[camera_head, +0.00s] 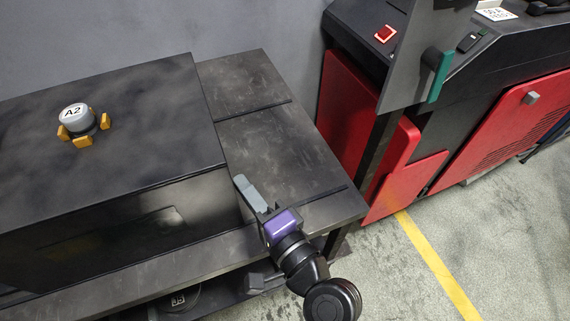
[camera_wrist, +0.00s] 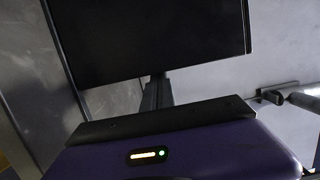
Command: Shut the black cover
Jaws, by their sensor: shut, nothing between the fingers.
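The black cover (camera_head: 120,105) is the broad, dark top of the box on the left of the bench, in the head view. It looks flat on the box, and I see no clear gap along its front edge. My gripper (camera_head: 250,193) is by the box's right front corner, to the right of the cover and apart from it as far as I can tell. Its grey fingers are together and empty. In the wrist view the gripper (camera_wrist: 157,93) points toward a dark rectangular panel (camera_wrist: 150,40), which I cannot identify for certain.
A round grey fixture marked A2 (camera_head: 76,118) with orange clamps sits on the cover. The dark bench (camera_head: 275,145) is bare right of the box. A red and black machine (camera_head: 375,130) with an upright grey panel (camera_head: 425,50) and green handle stands at right. Floor shows in front.

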